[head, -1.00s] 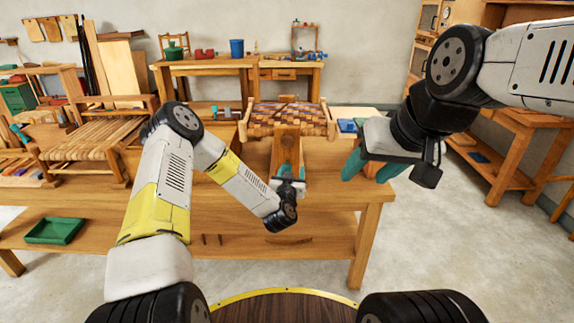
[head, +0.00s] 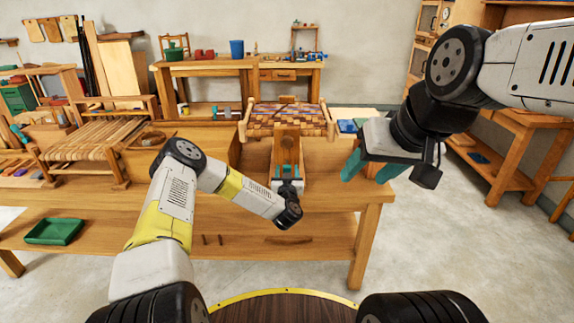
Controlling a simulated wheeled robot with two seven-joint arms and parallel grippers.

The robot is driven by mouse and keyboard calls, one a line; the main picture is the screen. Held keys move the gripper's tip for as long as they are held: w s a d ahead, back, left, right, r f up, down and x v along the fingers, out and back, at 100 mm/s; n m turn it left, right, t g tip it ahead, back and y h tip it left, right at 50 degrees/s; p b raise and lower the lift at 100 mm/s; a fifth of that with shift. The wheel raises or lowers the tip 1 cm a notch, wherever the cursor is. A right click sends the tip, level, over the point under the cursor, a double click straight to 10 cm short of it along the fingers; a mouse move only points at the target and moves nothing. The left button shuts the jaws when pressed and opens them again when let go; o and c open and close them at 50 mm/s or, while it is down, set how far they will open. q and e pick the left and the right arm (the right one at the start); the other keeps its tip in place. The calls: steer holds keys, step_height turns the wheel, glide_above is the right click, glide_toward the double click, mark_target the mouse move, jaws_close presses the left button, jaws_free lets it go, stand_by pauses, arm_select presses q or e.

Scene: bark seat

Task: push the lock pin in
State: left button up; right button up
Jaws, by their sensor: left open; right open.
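A woven seat (head: 287,117) with a wooden frame stands at the back of the workbench. My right gripper (head: 369,166) is open and empty above the bench's right end, apart from the seat.
The workbench (head: 335,180) has free room right of the wooden body. A blue item (head: 348,126) lies behind my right gripper.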

arm_select(q)
jaws_close()
stand_by(1.4)
